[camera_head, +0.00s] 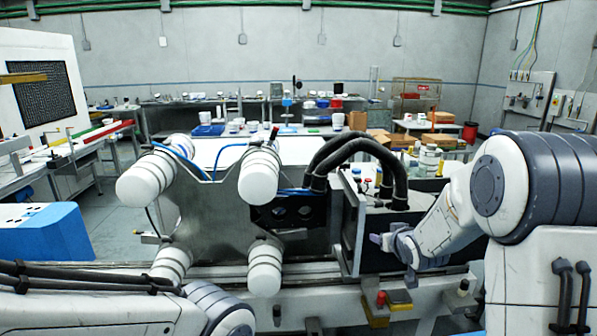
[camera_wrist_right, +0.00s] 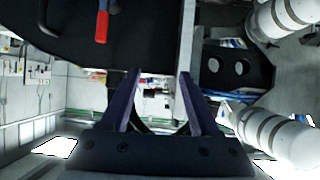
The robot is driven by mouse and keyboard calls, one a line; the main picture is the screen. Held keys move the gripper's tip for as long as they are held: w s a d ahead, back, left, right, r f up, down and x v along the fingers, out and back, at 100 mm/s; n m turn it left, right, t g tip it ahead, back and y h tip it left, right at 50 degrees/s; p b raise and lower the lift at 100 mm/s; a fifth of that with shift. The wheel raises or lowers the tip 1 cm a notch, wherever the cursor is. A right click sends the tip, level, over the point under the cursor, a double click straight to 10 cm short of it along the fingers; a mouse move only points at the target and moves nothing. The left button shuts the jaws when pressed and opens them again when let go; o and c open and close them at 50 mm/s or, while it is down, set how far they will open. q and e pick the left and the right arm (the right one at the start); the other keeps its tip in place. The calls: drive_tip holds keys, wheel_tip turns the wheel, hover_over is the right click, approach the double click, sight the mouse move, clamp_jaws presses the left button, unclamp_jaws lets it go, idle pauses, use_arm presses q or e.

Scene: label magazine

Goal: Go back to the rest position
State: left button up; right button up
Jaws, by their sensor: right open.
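My right gripper (camera_head: 380,240) is at the end of the arm coming in from the right. It is beside the upright grey plate (camera_head: 351,225) of the machine, in front of a dark panel. In the right wrist view its two purple fingers (camera_wrist_right: 158,85) stand apart with nothing seen between them. A label magazine is not clearly identifiable; a metal plate with several white rollers (camera_head: 262,178) stands left of the gripper. My left arm shows at the bottom left, but its gripper is out of view.
Thick black hoses (camera_head: 355,145) arch over the machine, close to the right gripper. A red-topped button box (camera_head: 378,305) sits on the front rail below it. A blue box (camera_head: 45,235) stands at the far left. Tables with cartons and containers stand behind.

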drive_tip(key=s+a+f+g, duration=0.2)
drive_tip(key=s+f+g, duration=0.1)
drive_tip(key=s, duration=0.6)
drive_tip(key=s+a+f+g, duration=0.2)
drive_tip(key=s+a+g, duration=0.1)
drive_tip(key=s, duration=0.7)
drive_tip(key=s+a+f+g, duration=0.2)
drive_tip(key=s+f+g, duration=0.1)
drive_tip(key=s, duration=0.6)
drive_tip(key=s+a+r+n+g, duration=0.1)
drive_tip(key=s+a+r+n, duration=0.2)
drive_tip(key=s+a, duration=0.3)
drive_tip(key=s+a+r+n+g+y, duration=0.1)
drive_tip(key=s+a+r+n+g, duration=0.1)
drive_tip(key=s+a, duration=0.5)
drive_tip(key=a+r+n, duration=0.1)
drive_tip(key=n, duration=0.1)
drive_tip(key=shift+n, duration=0.3)
